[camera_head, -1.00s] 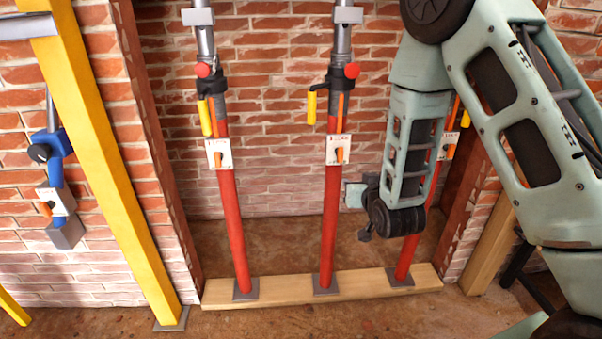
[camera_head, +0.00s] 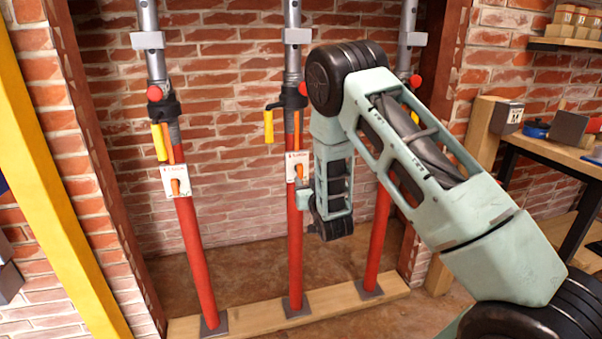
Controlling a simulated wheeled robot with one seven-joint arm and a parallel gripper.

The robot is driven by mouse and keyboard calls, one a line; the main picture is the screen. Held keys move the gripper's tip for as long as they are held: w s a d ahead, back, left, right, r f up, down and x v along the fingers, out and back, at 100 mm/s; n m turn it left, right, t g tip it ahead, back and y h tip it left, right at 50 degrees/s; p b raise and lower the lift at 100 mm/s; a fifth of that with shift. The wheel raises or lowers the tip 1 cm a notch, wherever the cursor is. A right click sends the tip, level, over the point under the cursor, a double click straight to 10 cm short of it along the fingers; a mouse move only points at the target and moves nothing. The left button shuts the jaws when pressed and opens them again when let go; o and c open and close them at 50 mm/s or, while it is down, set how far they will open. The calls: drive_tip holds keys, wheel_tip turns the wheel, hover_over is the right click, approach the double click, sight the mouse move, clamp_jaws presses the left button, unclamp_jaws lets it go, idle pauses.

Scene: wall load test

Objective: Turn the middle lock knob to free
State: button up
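The middle red prop (camera_head: 295,250) stands upright on a wooden sill. Its white lock plate (camera_head: 291,160) carries a small orange knob (camera_head: 299,173) pointing roughly up and down; its exact angle is too small to read. My gripper (camera_head: 303,190) is at the end of my pale green arm, just below and right of the knob and overlapping the plate's lower edge in the picture. I cannot tell whether it touches the knob. Its fingers are too small and partly hidden to show whether they are open.
The left prop (camera_head: 196,255) has a similar plate with an orange knob (camera_head: 175,187). The right prop (camera_head: 378,240) is partly hidden behind my arm. A yellow lever (camera_head: 268,127) hangs left of the middle prop above its plate. A workbench (camera_head: 550,153) stands at right.

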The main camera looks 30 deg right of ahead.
sight(301, 171)
drive_tip(key=x, duration=0.7)
drive_tip(key=c, duration=0.8)
